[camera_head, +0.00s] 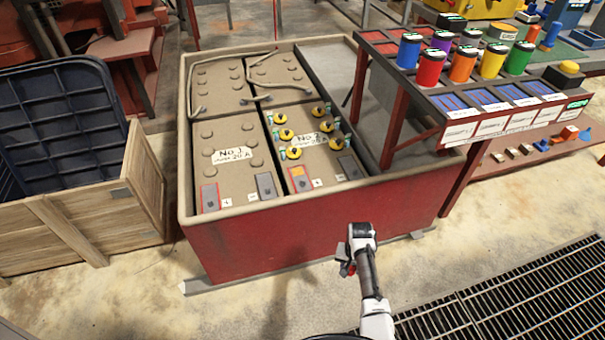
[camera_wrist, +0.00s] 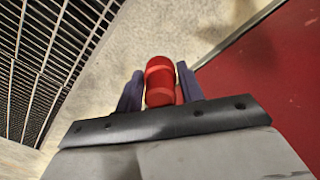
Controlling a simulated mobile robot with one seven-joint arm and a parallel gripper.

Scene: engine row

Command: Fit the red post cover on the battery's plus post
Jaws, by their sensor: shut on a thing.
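My gripper (camera_wrist: 160,90) is shut on the red post cover (camera_wrist: 160,75), a rounded red cap between its two dark fingers. In the head view my gripper (camera_head: 346,268) hangs low in front of the red battery box (camera_head: 300,238), with a small bit of red at its fingers. Inside the box, the front left battery (camera_head: 228,155) has a red patch (camera_head: 210,197) and a dark patch (camera_head: 266,186) near its front edge. The front right battery (camera_head: 313,172) has a reddish-orange patch (camera_head: 300,178) and yellow caps. I cannot tell which battery is meant.
A rack of coloured cups (camera_head: 464,64) overhangs the box's right side. A wooden crate (camera_head: 75,225) with a dark bin stands at the left. A floor grating (camera_head: 510,300) lies at the lower right. Cables cross the rear batteries (camera_head: 282,73).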

